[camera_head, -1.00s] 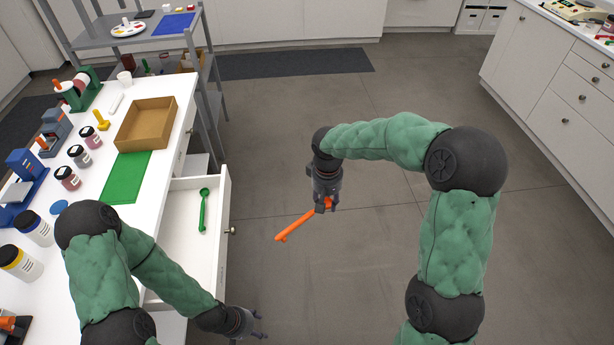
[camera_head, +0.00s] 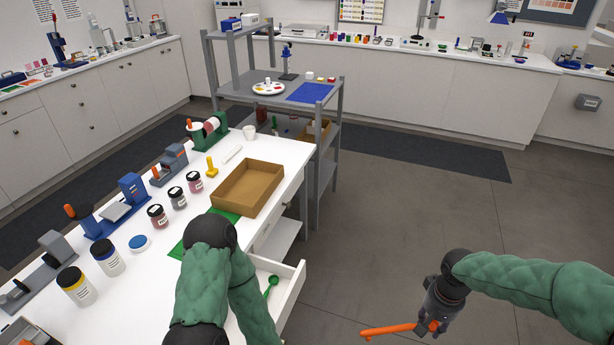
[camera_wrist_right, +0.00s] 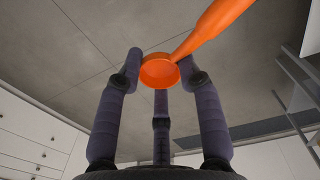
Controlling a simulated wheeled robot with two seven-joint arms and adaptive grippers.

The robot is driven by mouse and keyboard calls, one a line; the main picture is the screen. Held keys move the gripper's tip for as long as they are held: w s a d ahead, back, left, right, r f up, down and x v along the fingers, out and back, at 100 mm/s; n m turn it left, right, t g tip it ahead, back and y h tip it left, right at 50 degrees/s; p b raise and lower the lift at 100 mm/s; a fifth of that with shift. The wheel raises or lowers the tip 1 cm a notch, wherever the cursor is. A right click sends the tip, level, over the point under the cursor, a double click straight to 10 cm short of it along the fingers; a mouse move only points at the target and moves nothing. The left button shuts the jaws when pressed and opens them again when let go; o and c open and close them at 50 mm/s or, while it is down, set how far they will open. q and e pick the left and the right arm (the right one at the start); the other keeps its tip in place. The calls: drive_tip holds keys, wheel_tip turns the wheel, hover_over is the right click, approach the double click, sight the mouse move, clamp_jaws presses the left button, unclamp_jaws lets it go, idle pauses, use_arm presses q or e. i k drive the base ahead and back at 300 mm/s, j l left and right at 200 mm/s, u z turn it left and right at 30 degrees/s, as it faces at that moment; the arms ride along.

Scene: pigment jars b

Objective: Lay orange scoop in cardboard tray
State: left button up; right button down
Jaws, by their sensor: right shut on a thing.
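The orange scoop (camera_head: 392,329) is held by my right gripper (camera_head: 434,322) at the lower right of the head view, over the open floor. In the right wrist view the scoop's round bowl (camera_wrist_right: 160,71) sits between the fingers, and its handle runs up and to the right. The cardboard tray (camera_head: 246,189) stands on the white table, and the part of its inside that shows is empty. My right gripper is well to the right of the tray and apart from it. My left arm crosses the table's front edge; its gripper is out of the head view.
An open drawer (camera_head: 293,297) with a green scoop (camera_head: 270,285) juts from the table. A green mat (camera_head: 180,249) lies beside the tray, partly behind my left arm. Jars (camera_head: 157,216) and a yellow object (camera_head: 211,167) stand left of the tray. A grey shelf (camera_head: 330,95) stands behind.

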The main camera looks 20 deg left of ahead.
sight(251, 191)
drive_tip(key=i+l, duration=0.15)
drive_tip(key=i, duration=0.25)
drive_tip(key=i+l, duration=0.15)
drive_tip(key=i, duration=0.25)
drive_tip(key=i+l, duration=0.2)
drive_tip(key=i, duration=0.25)
drive_tip(key=i+l, duration=0.15)
drive_tip(key=i, duration=0.25)
drive_tip(key=i+l+u, duration=0.1)
drive_tip(key=i+u, duration=0.15)
drive_tip(key=u, duration=0.15)
drive_tip(key=i+l+u, duration=0.2)
drive_tip(key=u, duration=0.15)
drive_tip(key=i+l+u, duration=0.15)
drive_tip(key=u, duration=0.25)
drive_tip(key=l, duration=0.1)
